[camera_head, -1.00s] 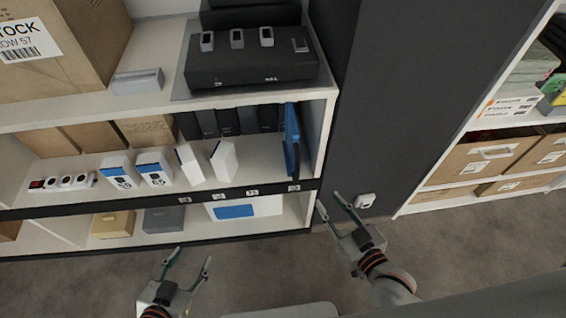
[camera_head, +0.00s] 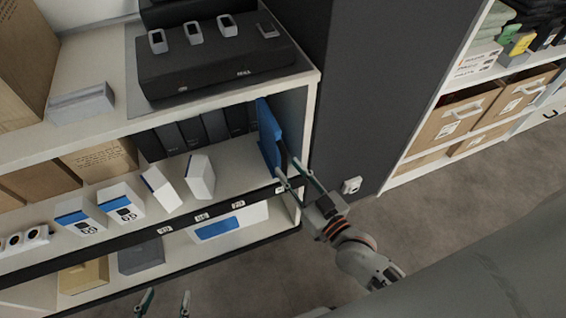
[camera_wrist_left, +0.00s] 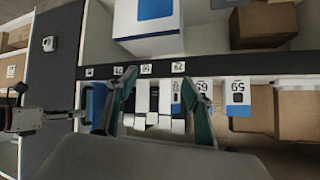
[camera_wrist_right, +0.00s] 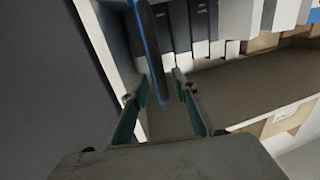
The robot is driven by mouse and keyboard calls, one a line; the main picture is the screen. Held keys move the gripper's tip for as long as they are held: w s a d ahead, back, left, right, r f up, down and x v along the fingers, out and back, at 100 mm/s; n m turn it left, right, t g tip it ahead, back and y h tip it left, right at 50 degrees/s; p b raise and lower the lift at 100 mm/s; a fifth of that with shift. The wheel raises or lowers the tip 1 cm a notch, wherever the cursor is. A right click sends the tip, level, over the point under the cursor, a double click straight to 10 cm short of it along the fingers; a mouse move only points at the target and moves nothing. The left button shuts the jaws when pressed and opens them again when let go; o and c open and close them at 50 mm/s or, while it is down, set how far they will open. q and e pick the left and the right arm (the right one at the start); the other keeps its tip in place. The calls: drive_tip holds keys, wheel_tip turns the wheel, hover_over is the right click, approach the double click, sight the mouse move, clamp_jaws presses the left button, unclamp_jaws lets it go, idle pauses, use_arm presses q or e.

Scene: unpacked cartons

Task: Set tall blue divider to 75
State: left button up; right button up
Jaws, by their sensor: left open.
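The tall blue divider (camera_head: 268,137) stands upright near the right end of the middle shelf, beside dark box files. It also shows in the left wrist view (camera_wrist_left: 97,105) and as a thin edge in the right wrist view (camera_wrist_right: 150,45). My right gripper (camera_head: 288,172) is at the shelf front by the divider's lower front edge. In the right wrist view its fingers are apart, with the divider's edge between the tips; I cannot tell whether they touch. My left gripper (camera_head: 165,296) is open and empty, low in front of the shelf.
Several number labels sit on the black shelf edge (camera_head: 220,209); their digits are hard to read. White boxes (camera_head: 200,177) stand left of the divider, dark box files (camera_head: 213,126) behind. The shelf's right wall (camera_head: 310,125) is close to the right gripper.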

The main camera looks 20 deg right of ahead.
sight(286, 167)
drive_tip(key=shift+x, duration=1.65)
use_arm(q)
drive_tip(key=shift+w+r, duration=0.15)
drive_tip(key=shift+w, duration=0.1)
